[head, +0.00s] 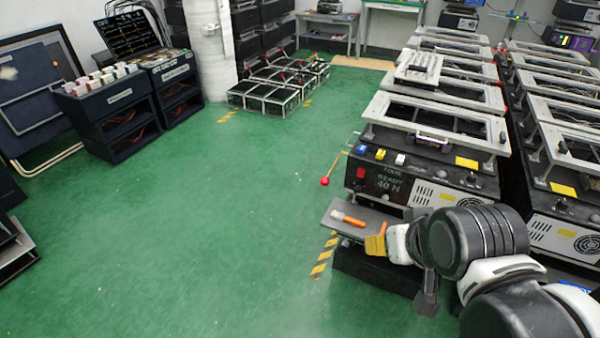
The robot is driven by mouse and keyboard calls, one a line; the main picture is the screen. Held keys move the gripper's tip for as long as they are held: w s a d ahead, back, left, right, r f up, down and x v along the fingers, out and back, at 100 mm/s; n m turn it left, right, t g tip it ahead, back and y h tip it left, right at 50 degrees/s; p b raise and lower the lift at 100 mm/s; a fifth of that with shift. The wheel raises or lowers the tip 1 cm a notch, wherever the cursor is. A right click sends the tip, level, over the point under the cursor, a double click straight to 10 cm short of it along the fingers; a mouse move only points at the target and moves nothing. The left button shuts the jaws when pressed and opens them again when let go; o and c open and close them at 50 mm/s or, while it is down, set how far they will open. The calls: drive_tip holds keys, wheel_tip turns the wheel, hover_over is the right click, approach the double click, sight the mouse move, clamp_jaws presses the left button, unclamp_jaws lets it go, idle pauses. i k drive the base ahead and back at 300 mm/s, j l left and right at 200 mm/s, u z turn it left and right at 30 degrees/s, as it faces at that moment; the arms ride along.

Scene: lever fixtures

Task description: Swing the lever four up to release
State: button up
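The fixture (392,187) nearest me has a dark front panel whose label seems to read "FOUR READY 40 N". Its lever (335,166) is a thin brass rod on the left side, with a red ball knob (325,181). The lever slants down to the left, so the knob is its low end. My gripper (378,240), with yellow-orange fingers, is below and to the right of the knob, clearly apart from it. It is in front of the fixture, by the right end of a grey shelf. I cannot tell whether its fingers are open or shut.
The grey shelf (347,209) holds an orange-handled tool (348,218). More fixtures (565,165) stand to the right and behind. The green floor (220,220) left of the lever is clear.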

sight(324, 181)
drive_tip(key=i+l+u, duration=0.15)
drive_tip(key=u, duration=0.2)
drive_tip(key=i+l+u, duration=0.4)
drive_tip(key=k+j, duration=0.05)
drive_tip(key=j, duration=0.05)
